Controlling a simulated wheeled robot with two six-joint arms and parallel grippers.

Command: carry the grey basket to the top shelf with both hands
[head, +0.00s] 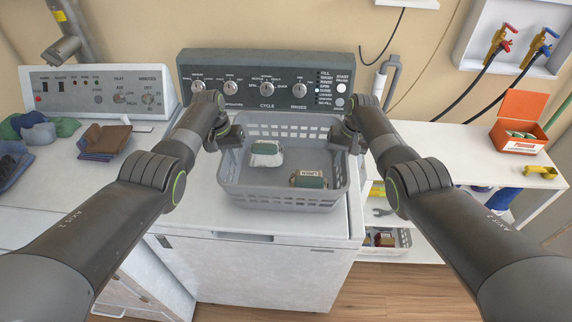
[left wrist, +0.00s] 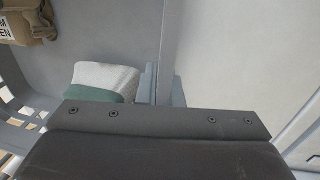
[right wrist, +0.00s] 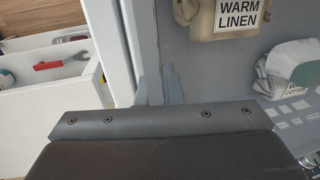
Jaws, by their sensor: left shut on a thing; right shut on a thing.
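The grey basket (head: 285,195) is on or just above the white washing machine top in the head view; I cannot tell if it touches. It holds a white and green bundle (head: 265,153) and a tan and green bundle (head: 309,180). My left gripper (head: 229,137) is shut on the basket's left wall, and my right gripper (head: 345,138) is shut on its right wall. In the left wrist view the jaws (left wrist: 160,85) straddle the wall edge. In the right wrist view the jaws (right wrist: 155,85) do the same.
A white shelf unit (head: 470,150) stands at right, with an orange box (head: 520,122) and a yellow item (head: 541,171) on top. A lower bin (head: 385,238) sits beneath. Folded cloths (head: 104,141) lie at left. The washer's control panel (head: 265,80) rises behind the basket.

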